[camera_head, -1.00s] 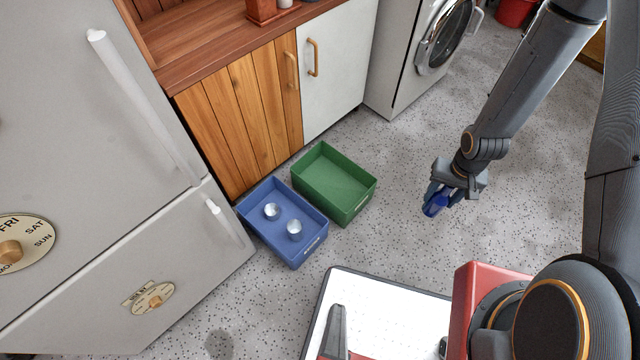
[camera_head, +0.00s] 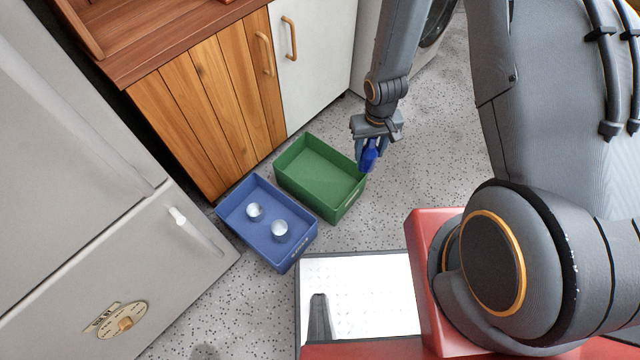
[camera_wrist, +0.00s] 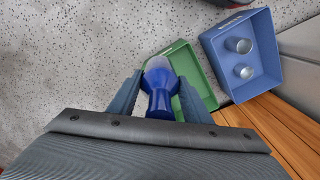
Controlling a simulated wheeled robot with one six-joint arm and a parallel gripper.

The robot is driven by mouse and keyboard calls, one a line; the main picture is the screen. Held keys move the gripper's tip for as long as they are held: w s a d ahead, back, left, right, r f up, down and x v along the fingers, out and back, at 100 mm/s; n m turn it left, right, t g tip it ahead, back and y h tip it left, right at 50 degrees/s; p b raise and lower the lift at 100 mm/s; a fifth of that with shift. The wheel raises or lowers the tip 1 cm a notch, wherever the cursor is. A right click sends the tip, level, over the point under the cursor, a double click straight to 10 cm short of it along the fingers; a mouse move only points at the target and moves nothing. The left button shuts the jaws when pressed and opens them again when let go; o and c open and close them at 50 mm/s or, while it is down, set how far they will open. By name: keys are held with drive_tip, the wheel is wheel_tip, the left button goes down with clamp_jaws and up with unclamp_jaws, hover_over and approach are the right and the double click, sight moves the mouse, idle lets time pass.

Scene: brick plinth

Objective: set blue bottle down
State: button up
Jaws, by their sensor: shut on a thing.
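The blue bottle (camera_head: 369,156) is held between the fingers of my gripper (camera_head: 371,150), which is shut on it. The bottle hangs in the air close to the right edge of the green bin (camera_head: 320,178) in the head view. In the wrist view the bottle (camera_wrist: 160,88) sits between the two fingers of my gripper (camera_wrist: 158,92) and hides part of the green bin (camera_wrist: 197,70). The green bin looks empty where its inside shows.
A blue bin (camera_head: 240,226) stands left of the green bin and holds two silver round things (camera_head: 279,229). Behind the bins is a wooden cabinet (camera_head: 205,110); a fridge (camera_head: 90,240) stands at the left. The speckled floor (camera_head: 440,130) is open to the right.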

drive_tip(key=w+a+f+n+b, duration=0.3)
drive_tip(key=w+a+f+b, duration=0.4)
drive_tip(key=f+b, duration=0.6)
drive_tip(key=w+a+f+n+b, duration=0.3)
drive_tip(key=w+a+f+b, duration=0.55)
drive_tip(key=b, duration=0.85)
drive_tip(key=f+b, duration=0.1)
drive_tip(key=f, duration=0.2)
drive_tip(key=s+d+f+b, duration=0.1)
drive_tip(key=f+b, duration=0.1)
drive_tip(key=f, duration=0.2)
drive_tip(key=s+f+b, duration=0.1)
drive_tip(key=f, duration=0.3)
drive_tip(key=shift+s+d, duration=0.2)
drive_tip(key=shift+d, duration=0.15)
drive_tip(key=shift+f, duration=0.15)
drive_tip(key=o, duration=1.2)
